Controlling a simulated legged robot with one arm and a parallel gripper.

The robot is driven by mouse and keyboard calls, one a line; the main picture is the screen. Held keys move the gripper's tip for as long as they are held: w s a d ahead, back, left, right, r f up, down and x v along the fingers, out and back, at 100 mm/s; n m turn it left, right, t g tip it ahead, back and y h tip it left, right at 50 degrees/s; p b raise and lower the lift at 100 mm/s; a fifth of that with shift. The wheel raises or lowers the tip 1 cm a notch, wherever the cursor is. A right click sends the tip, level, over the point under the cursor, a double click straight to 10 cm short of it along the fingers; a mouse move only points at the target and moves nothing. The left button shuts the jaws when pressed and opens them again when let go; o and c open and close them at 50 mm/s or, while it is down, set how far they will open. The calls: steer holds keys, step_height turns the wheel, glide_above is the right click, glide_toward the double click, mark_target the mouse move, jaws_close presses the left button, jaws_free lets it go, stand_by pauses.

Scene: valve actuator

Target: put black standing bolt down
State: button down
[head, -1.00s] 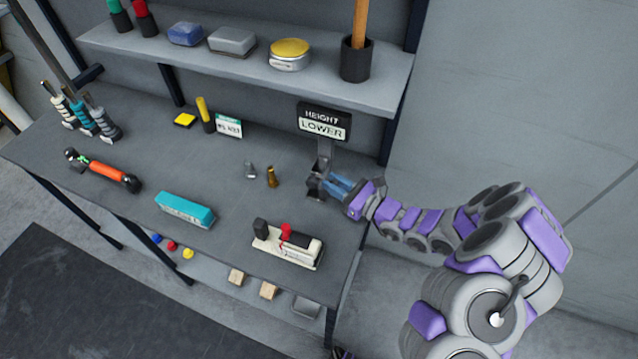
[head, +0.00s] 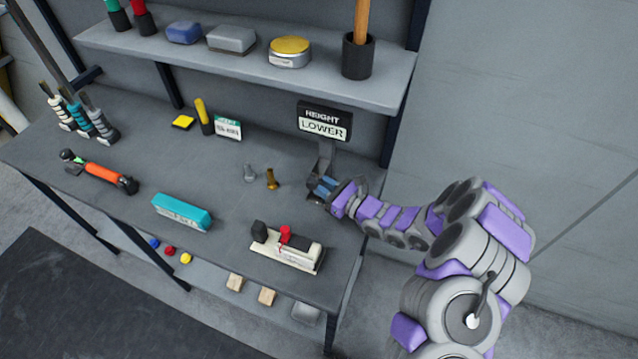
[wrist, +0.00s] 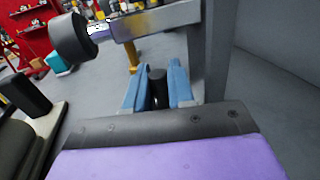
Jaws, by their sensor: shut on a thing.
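My gripper (head: 326,187) is over the right part of the workbench, just in front of the HEIGHT LOWER sign. In the wrist view its blue fingers (wrist: 157,90) are shut on the black bolt (wrist: 157,86), which stands between them. In the head view the fingers and sign stand hide most of the bolt, and I cannot tell whether it touches the bench.
The HEIGHT LOWER sign (head: 324,122) stands close behind my gripper. A beige device with black and red knobs (head: 287,250) lies in front. A teal box (head: 182,212) is farther left. The shelf (head: 225,58) overhangs the back. Bare bench lies between the bolts and the beige device.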

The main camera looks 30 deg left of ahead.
steer(key=shift+f, duration=0.2)
steer(key=c, duration=1)
jaws_free()
steer(key=shift+o, duration=0.2)
